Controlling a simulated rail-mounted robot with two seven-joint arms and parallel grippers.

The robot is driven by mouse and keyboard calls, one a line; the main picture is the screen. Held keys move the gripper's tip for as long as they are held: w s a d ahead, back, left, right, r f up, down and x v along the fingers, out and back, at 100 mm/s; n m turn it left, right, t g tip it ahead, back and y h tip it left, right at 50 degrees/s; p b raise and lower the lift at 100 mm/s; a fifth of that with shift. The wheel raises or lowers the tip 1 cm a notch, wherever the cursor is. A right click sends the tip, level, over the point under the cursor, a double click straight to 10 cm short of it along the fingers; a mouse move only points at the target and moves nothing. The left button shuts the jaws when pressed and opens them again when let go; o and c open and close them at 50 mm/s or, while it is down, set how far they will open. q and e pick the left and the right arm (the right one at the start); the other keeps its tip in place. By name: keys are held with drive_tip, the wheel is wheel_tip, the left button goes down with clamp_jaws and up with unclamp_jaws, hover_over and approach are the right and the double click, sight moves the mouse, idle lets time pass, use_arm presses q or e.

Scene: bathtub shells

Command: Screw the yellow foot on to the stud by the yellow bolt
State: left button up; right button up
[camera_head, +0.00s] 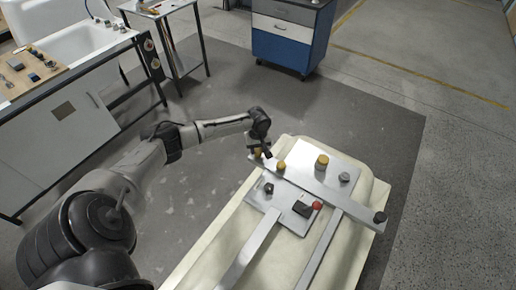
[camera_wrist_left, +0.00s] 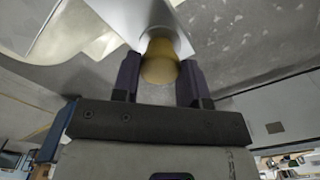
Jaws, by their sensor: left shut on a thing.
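My left gripper (camera_head: 261,150) is at the far left end of the metal crossbar (camera_head: 310,180) on the upturned tub shell. In the left wrist view, its two dark fingers (camera_wrist_left: 160,75) are shut on the yellow foot (camera_wrist_left: 160,62), one on each side. The foot's upper end is close against the underside of a grey metal part; whether it is on a stud I cannot tell. In the head view a small yellow bolt (camera_head: 281,166) stands on the bar just right of the gripper. A larger yellow cap (camera_head: 322,161) stands farther right. My right gripper is out of view.
The cream tub shell (camera_head: 214,240) carries a square plate with a red knob (camera_head: 317,205) and dark blocks. A dark foot (camera_head: 380,217) is at the bar's right end. A blue cabinet (camera_head: 284,42) and a workbench (camera_head: 60,110) stand apart. The floor right of the shell is clear.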

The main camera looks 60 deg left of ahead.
use_arm(q)
drive_tip(key=m+p, duration=0.1)
drive_tip(key=m, duration=0.1)
drive_tip(key=shift+r+m, duration=0.1)
drive_tip(key=shift+m, duration=0.2)
drive_tip(key=m+p, duration=0.1)
drive_tip(key=m, duration=0.7)
drive_tip(key=shift+p, duration=0.35)
drive_tip(key=shift+m, duration=1.3)
drive_tip(key=o, duration=1.1)
drive_tip(key=shift+c, duration=1)
